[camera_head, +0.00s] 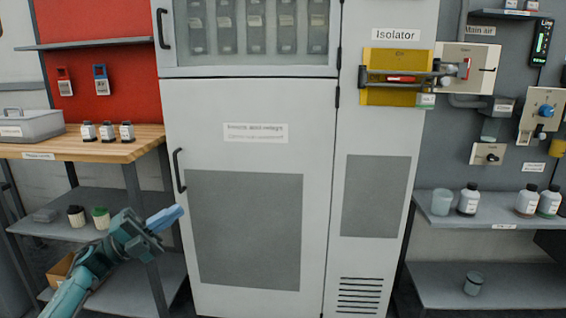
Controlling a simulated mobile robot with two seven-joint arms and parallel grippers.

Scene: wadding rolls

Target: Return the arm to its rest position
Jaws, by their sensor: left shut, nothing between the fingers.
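My left gripper (165,218) is at the lower left of the head view, at the end of my teal left arm. Its light-blue fingers are together, with nothing between them. It is in front of the left edge of the tall white cabinet and in front of the workbench's lower shelves. I cannot tell its exact distance from either. My right gripper is not in view.
The white cabinet (250,155) stands in the middle, its lower door shut. The wooden workbench (85,150) at the left carries bottles and a grey case (30,124). Shelves (490,240) with containers are at the right.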

